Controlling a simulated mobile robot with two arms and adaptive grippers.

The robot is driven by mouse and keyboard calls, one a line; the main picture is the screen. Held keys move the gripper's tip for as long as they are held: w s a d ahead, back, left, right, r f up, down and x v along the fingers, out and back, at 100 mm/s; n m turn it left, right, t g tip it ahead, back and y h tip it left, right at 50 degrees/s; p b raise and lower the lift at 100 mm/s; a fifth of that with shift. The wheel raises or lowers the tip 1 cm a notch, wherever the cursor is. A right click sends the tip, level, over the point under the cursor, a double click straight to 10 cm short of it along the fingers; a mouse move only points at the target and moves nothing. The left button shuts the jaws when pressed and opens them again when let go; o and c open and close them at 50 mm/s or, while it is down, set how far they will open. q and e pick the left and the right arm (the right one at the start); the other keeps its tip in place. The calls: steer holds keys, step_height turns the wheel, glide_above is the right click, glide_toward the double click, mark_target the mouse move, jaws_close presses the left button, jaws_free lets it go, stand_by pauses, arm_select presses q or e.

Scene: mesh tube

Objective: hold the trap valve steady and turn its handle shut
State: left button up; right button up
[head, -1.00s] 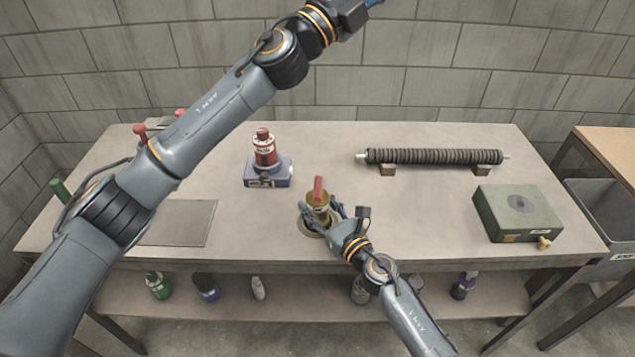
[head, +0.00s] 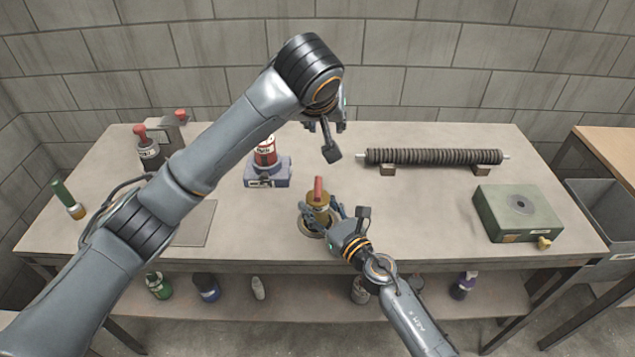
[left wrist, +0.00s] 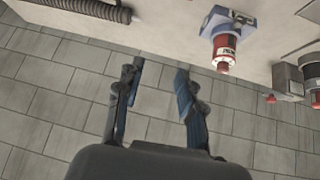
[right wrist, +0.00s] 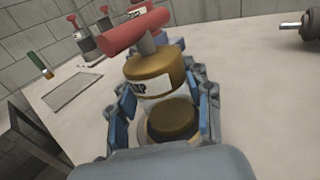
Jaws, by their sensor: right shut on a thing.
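The trap valve (head: 318,202) is a brass body with a white label and a red bar handle (head: 318,186) on top. It stands upright in a round ring on the bench's front middle. The right wrist view shows the brass body (right wrist: 156,82) and red handle (right wrist: 135,30) close up. My right gripper (head: 320,217) is shut on the brass body, its blue-padded fingers on either side. My left gripper (head: 326,127) hangs above the bench's back, behind and above the valve, apart from it. The left wrist view shows its fingers (left wrist: 158,75) spread with nothing between them.
A red-capped bottle (head: 265,152) stands in a blue-grey block (head: 267,175) left of the valve. A ribbed tube (head: 435,156) lies on supports behind right. A green box (head: 518,212) is at right. The bench (head: 420,215) is clear between valve and box.

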mark_target(317, 187)
arm_select(q)
steer(key=s+a+f+g+y, duration=0.1)
steer(key=s+a+f+g, duration=0.1)
steer(key=s+f+g, duration=0.3)
steer(key=shift+n+t, duration=0.4)
steer(key=shift+t, duration=0.5)
steer(key=x, duration=0.9)
steer(key=shift+d+f, duration=0.1)
steer(key=shift+f, duration=0.35)
jaws_close()
